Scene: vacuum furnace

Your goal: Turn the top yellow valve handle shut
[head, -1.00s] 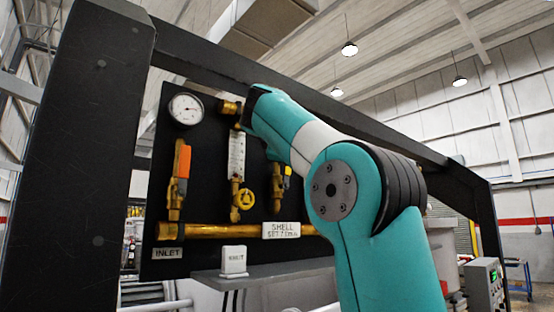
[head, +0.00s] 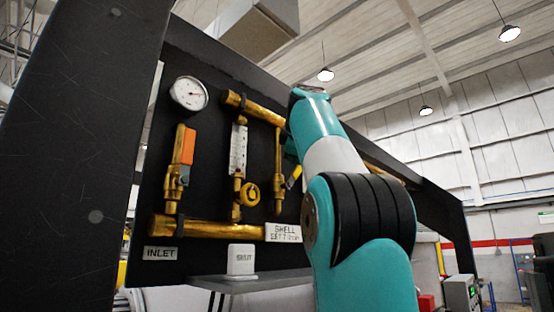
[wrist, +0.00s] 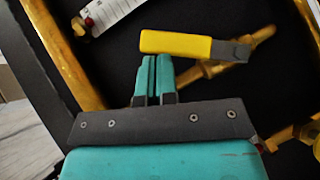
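A yellow valve handle (wrist: 175,43) with a grey metal end joins a brass valve in the wrist view. It lies nearly level across the picture, just ahead of my fingertips. My gripper (wrist: 155,62) has its two teal fingers close together, with nothing seen between them. The fingertips are near the handle's lower edge; I cannot tell whether they touch it. In the head view a yellow handle (head: 294,176) shows slanted beside my arm, partly hidden. My gripper is hidden behind my arm there.
The black panel carries brass pipes (head: 205,230), a round gauge (head: 188,93), an orange handle (head: 184,146), a flow tube (head: 238,150) and a yellow round knob (head: 250,193). A white box (head: 242,259) sits on a shelf below. A dark frame post (head: 95,150) stands left.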

